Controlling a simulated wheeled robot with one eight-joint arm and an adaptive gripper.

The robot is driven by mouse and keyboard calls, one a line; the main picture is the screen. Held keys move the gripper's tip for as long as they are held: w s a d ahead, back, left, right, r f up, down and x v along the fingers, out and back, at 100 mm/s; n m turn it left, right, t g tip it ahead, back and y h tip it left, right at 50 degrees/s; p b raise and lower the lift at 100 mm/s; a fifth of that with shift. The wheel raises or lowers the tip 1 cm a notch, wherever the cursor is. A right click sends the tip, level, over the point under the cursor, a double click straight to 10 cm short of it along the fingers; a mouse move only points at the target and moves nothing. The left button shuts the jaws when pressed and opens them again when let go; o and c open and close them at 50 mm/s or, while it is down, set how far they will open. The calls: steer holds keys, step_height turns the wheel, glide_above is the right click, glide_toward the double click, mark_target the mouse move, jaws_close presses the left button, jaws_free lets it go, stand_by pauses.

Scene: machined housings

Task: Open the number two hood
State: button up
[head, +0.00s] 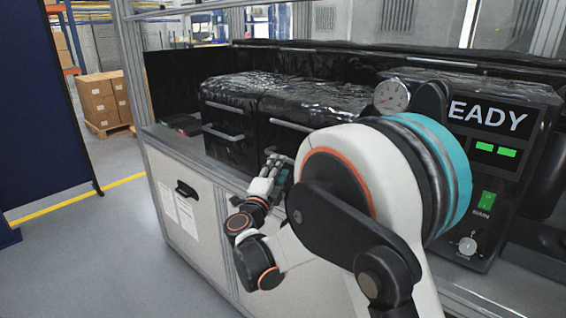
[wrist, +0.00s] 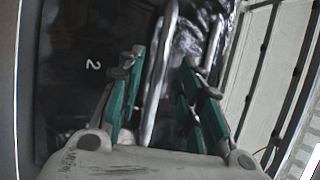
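The number two hood (wrist: 75,75) shows in the wrist view as a dark, glossy front with a white "2". In the head view it seems to be the black hood (head: 310,105) behind my gripper, partly hidden by my arm. Its metal handle (wrist: 152,95) is a pale bar running up the middle of the wrist view. My gripper (wrist: 160,75) is open, with one green-padded finger on each side of this bar. No clear contact shows. In the head view my gripper (head: 272,162) is in front of the hood, near the handle.
Another black hood (head: 223,120) with a grey handle stands to the left. The floor (head: 110,230) at left is clear.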

steer(key=shift+b+x, duration=0.45)
steer(key=shift+x, duration=2.35)
steer(key=shift+c, duration=0.5)
jaws_close()
